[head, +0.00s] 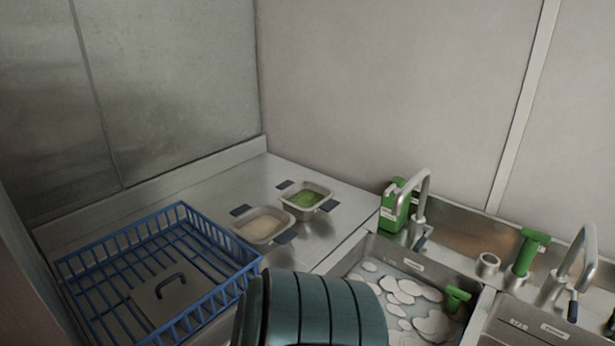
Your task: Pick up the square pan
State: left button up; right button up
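Two small square pans with dark handles stand on the steel counter. The nearer pan (263,226) holds something pale beige. The farther pan (306,199) holds something green and sits just behind and to the right of the nearer one. I cannot tell which of the two is the square pan of the task. Neither gripper shows in the head view. A dark teal rounded part, which looks like one of my arm links, rises at the bottom centre in front of the counter and sink edge.
A blue wire rack (190,216) with a flat handled lid (168,290) in it stands left of the pans. A sink with pale foam (410,293), a tap (424,200) and a green bottle (394,207) lie to the right.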

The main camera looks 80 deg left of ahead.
aim_at(263, 227)
jog(key=u, duration=3.05)
